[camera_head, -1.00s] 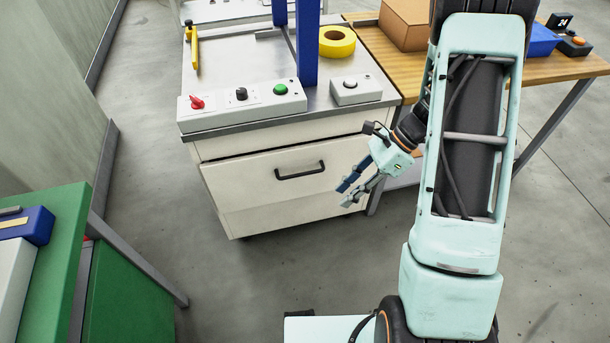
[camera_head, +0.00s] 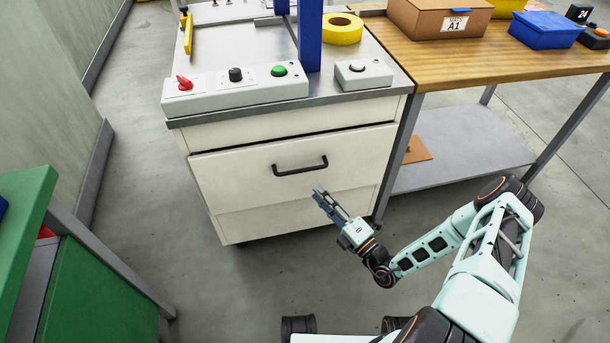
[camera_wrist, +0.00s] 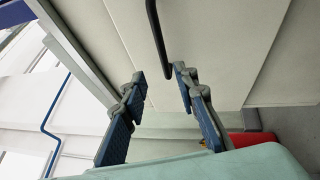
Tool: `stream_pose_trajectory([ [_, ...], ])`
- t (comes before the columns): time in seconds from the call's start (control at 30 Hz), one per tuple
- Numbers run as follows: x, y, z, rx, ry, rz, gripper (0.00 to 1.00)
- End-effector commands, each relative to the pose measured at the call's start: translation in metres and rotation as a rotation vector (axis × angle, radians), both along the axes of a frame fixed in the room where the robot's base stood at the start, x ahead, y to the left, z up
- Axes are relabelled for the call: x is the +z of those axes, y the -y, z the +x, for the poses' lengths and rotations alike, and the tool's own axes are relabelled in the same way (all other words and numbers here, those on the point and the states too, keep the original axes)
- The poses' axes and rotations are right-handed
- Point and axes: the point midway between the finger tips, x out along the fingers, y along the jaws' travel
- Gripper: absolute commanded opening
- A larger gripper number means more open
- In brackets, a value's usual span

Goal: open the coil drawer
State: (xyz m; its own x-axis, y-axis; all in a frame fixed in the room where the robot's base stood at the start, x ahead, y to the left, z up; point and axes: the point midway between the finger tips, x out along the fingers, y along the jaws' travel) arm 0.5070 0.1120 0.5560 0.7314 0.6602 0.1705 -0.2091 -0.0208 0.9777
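The white drawer (camera_head: 235,179) under the grey worktop looks closed, with a dark bar handle (camera_head: 300,167) across its upper middle. My gripper (camera_head: 320,192) is just below and slightly right of the handle in the head view, pointing up toward the drawer front. In the wrist view my gripper (camera_wrist: 159,80) has its two blue-grey fingers apart with nothing between them. The black handle (camera_wrist: 157,38) runs lengthwise ahead of the gap, its near end just beyond the fingertips. I see no contact with the handle.
A control box (camera_head: 235,92) with a red switch, black knob and green button sits on the worktop, beside a smaller button box (camera_head: 363,73) and yellow tape (camera_head: 342,29). A wooden table (camera_head: 480,61) stands right, a green bench (camera_head: 22,215) left. Floor before the drawer is open.

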Motion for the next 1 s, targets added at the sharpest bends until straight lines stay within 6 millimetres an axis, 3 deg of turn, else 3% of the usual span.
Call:
stream_pose_trajectory([
  [0.13, -0.006, 0.004, 0.007, -0.049, -0.024, 0.046, 0.27],
  [0.27, -0.003, -0.005, 0.017, -0.048, -0.024, 0.047, 0.27],
  [0.7, 0.01, -0.053, 0.075, -0.045, -0.022, 0.043, 0.27],
  [1.0, 0.014, -0.062, 0.087, -0.047, -0.023, 0.043, 0.27],
])
